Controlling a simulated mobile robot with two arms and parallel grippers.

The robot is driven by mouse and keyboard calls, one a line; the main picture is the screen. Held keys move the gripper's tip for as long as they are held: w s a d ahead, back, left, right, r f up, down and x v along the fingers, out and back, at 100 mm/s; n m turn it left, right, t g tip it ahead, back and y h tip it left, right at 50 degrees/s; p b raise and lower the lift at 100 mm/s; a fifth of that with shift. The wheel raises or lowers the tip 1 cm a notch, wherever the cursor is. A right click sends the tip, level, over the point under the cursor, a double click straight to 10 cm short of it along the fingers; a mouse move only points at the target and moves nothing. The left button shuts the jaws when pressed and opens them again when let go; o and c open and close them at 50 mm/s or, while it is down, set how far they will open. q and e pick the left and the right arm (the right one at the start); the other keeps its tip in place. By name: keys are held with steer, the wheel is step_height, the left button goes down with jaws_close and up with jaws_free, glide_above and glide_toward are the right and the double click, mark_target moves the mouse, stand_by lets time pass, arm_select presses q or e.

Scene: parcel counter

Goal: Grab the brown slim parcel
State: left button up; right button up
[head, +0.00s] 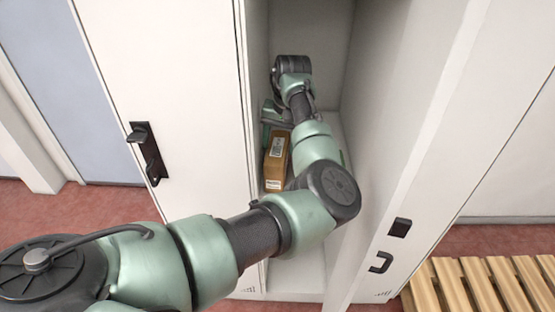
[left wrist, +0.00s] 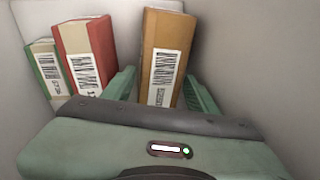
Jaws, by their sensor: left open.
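The brown slim parcel (head: 276,160) stands upright inside the open locker in the head view, with a white label on its front. In the left wrist view the brown parcel (left wrist: 169,48) rises between the two green fingers of my left gripper (left wrist: 163,88). The fingers are open, one on each side of its lower part, and I cannot tell whether either touches it. In the head view my left arm reaches into the locker and hides part of the gripper. My right gripper is not in view.
A red parcel (left wrist: 88,42) and a green parcel (left wrist: 47,68) stand left of the brown one in the left wrist view. Locker walls close in on both sides. An open door with a black handle (head: 148,153) is at left, a slatted wooden bench (head: 480,285) at lower right.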

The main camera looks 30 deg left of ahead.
arm_select(q)
steer(key=shift+a+f, duration=0.15)
steer(key=shift+f, duration=0.65)
steer(key=shift+r, duration=0.1)
jaws_close()
